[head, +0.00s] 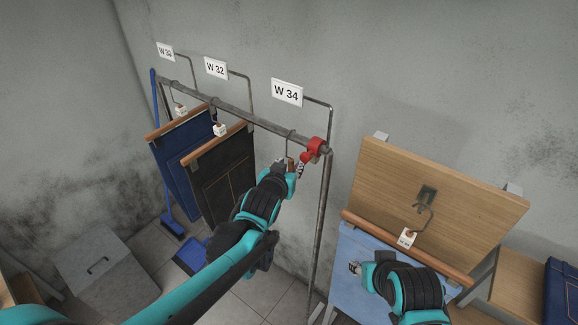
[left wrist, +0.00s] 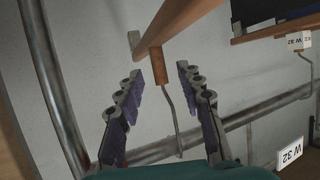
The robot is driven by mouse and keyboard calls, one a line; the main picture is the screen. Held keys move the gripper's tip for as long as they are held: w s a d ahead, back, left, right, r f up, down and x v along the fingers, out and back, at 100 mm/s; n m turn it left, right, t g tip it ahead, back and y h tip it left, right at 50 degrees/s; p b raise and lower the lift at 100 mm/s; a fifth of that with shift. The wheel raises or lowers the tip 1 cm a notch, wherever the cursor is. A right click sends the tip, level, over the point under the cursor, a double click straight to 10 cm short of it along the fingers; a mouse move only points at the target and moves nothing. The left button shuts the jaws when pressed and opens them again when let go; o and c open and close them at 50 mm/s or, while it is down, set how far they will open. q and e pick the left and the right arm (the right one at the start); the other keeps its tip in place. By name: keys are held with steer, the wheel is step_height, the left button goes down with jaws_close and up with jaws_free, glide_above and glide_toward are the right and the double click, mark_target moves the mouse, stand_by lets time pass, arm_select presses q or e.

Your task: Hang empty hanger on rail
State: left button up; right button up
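The empty wooden hanger (left wrist: 157,65) shows in the left wrist view, with its brown neck and thin metal hook. The hook (head: 289,143) reaches up to the metal rail (head: 235,117) near its right end and appears to be over it. The rail also crosses the left wrist view (left wrist: 240,118). My left gripper (left wrist: 157,78) is open, with a finger on each side of the neck and gaps visible. In the head view my left gripper (head: 291,166) hides most of the hanger. My right gripper (head: 355,268) is low at the right, by light-blue jeans (head: 350,243); its opening is unclear.
Two hangers with dark trousers (head: 222,172) hang further left on the rail, below size signs (head: 287,93). A red clamp (head: 314,148) sits at the rail's right end. A wooden board (head: 430,190) stands at the right. A blue broom (head: 165,190) and grey bin (head: 105,270) are left.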

arm_select(q)
steer(key=shift+s, duration=0.1)
steer(key=v, duration=1.2)
steer(key=s+a+f+n+g+y, duration=0.3)
steer(key=s+a+f+g, duration=0.3)
steer(key=s+a+f, duration=0.8)
step_height(320, 180, down, 23)
steer(key=b, duration=2.4)
steer(key=shift+s+a+r+b, duration=0.2)
steer(key=shift+s+a+b, duration=0.1)
steer(key=shift+s+b, duration=0.15)
